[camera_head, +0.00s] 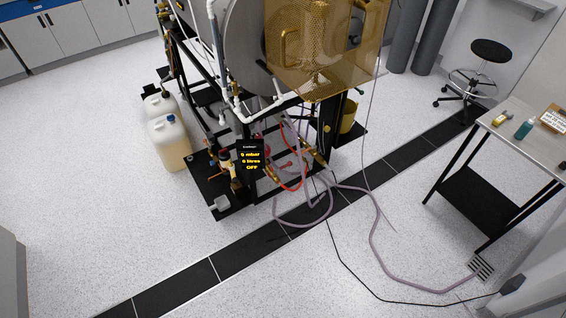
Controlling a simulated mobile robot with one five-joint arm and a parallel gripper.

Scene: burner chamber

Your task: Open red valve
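The burner rig (245,50) stands at the top centre on a black frame. Small red parts (285,165) show low on the rig, among hoses and brass fittings, just right of a black display (251,158). One of them may be the red valve, but they are too small to tell its shape or handle position. The display has yellow text reading 0 mbar, 0 litres and OFF. My gripper is not in view.
Pale hoses (377,245) and a black cable (345,266) lie on the floor at right. White jugs (171,142) stand left of the rig. A metal table (535,140) and a stool (490,52) are at right. The floor at lower left is clear.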

